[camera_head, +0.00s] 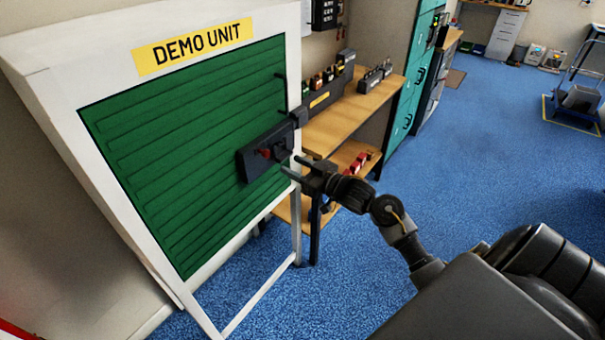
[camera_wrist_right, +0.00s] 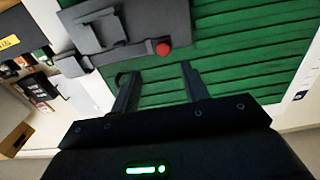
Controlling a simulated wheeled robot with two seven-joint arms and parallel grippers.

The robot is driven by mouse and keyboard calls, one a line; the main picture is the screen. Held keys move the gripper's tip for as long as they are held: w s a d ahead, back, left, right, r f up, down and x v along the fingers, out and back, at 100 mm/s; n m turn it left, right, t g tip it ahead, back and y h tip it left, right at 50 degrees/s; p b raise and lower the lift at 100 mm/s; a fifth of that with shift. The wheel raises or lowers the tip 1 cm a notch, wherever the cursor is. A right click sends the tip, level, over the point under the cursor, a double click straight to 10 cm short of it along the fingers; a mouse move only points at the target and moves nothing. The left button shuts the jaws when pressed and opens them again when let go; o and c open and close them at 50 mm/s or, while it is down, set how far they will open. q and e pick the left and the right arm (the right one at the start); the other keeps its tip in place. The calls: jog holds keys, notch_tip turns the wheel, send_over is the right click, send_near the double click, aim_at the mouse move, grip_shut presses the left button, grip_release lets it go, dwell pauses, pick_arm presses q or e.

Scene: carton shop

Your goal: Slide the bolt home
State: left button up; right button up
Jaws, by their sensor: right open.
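The bolt (camera_head: 264,152) is a dark plate assembly with a red knob, mounted at the right edge of a green slatted shutter (camera_head: 180,150) in a white frame. The wrist view shows the bolt plate (camera_wrist_right: 140,50) at the top with its red knob (camera_wrist_right: 163,48). My right gripper (camera_head: 291,165) is open, just right of and slightly below the knob in the head view. In the wrist view its two fingers (camera_wrist_right: 158,85) are apart with only green slats between them, and the knob is beyond the tips. My left gripper is out of view.
A yellow "DEMO UNIT" sign (camera_head: 193,46) sits above the shutter. A wooden workbench (camera_head: 345,115) with padlock-like items stands behind the unit, close to my right arm. Teal cabinets (camera_head: 408,95) are farther back. The blue floor at right is largely open.

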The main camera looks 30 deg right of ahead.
jog(key=v, duration=0.2)
jog(key=shift+s+d, duration=0.1)
jog(key=shift+s, duration=0.2)
dwell(0.3)
